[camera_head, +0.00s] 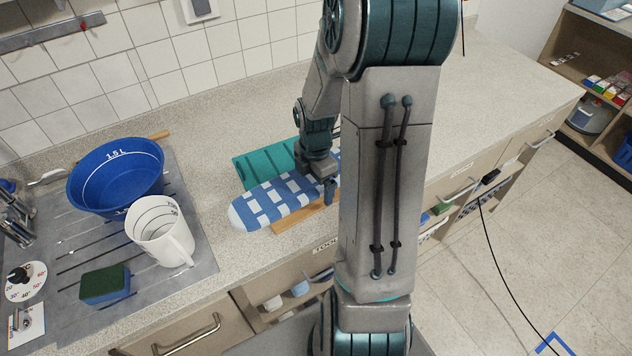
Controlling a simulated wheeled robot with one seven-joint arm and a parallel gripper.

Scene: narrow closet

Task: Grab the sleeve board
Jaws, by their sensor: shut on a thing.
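The sleeve board (268,203) has a blue and white checked cover and a rounded left end. It lies on the speckled counter above a light wooden base (297,219). My gripper (327,188) is at the board's right part, shut on it, with one finger showing at the front edge.
A teal ribbed thing (262,164) lies right behind the board. To the left, a grey mat (205,262) bears a blue bowl (112,183), a white measuring jug (160,231) and a sponge (105,284). A tiled wall bounds the back. Drawers and open shelves lie below the counter edge.

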